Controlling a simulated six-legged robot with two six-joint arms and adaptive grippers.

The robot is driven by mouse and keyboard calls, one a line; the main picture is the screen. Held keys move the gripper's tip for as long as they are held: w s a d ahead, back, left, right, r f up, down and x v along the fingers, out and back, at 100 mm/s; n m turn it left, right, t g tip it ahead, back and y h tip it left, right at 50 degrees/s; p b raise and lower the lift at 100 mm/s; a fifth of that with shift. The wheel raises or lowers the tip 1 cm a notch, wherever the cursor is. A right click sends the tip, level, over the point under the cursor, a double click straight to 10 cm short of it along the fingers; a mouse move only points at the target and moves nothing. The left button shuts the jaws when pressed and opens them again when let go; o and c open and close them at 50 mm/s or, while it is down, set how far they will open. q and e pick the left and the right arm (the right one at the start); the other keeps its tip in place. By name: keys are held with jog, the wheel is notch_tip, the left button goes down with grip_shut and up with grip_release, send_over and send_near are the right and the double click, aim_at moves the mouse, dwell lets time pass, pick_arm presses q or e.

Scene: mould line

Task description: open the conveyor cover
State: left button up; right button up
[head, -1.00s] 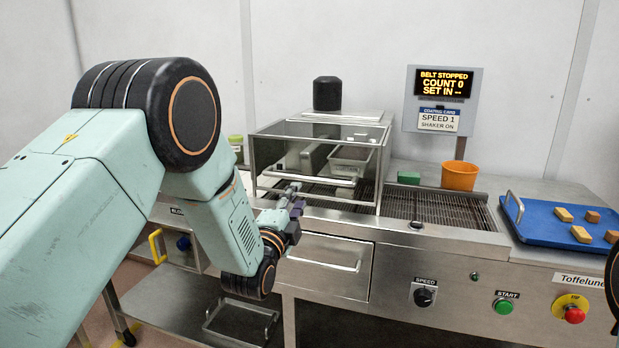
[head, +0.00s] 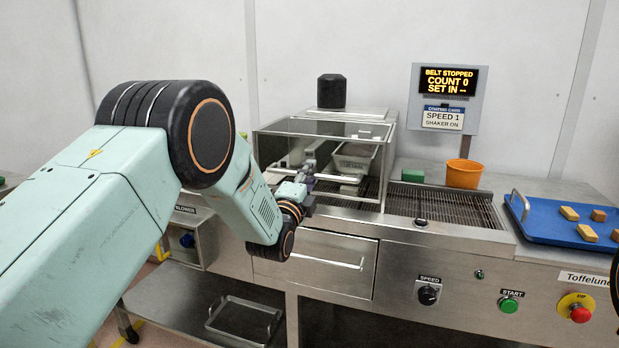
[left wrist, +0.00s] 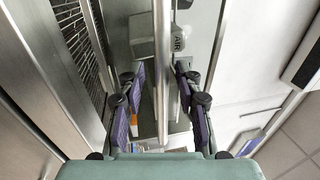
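The conveyor cover (head: 383,172), a clear box with a metal frame, stands closed over the left part of the belt. Its handle bar (left wrist: 160,60) runs between the purple-padded fingers of my left gripper (left wrist: 158,100) in the left wrist view. The fingers are apart, with gaps to the bar on both sides. In the head view my left gripper (head: 307,172) is at the cover's front, and its fingertips are hard to make out. My right gripper is out of view.
The belt (head: 440,208) runs right of the cover. A green block (head: 413,175), an orange cup (head: 464,173) and a sign (head: 443,98) reading "BELT STOPPED" stand behind it. A blue tray (head: 545,228) with several pieces is at right. Start (head: 508,305) and red stop (head: 580,314) buttons are on the front.

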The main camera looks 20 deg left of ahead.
pick_arm(q)
jog(key=shift+d+r, duration=0.2)
jog(key=shift+d, duration=0.05)
jog(key=shift+w+a+f, duration=0.1)
jog(key=shift+w+a, duration=0.05)
jog(key=shift+c, duration=1.2)
jog(key=c, duration=0.5)
grip_shut()
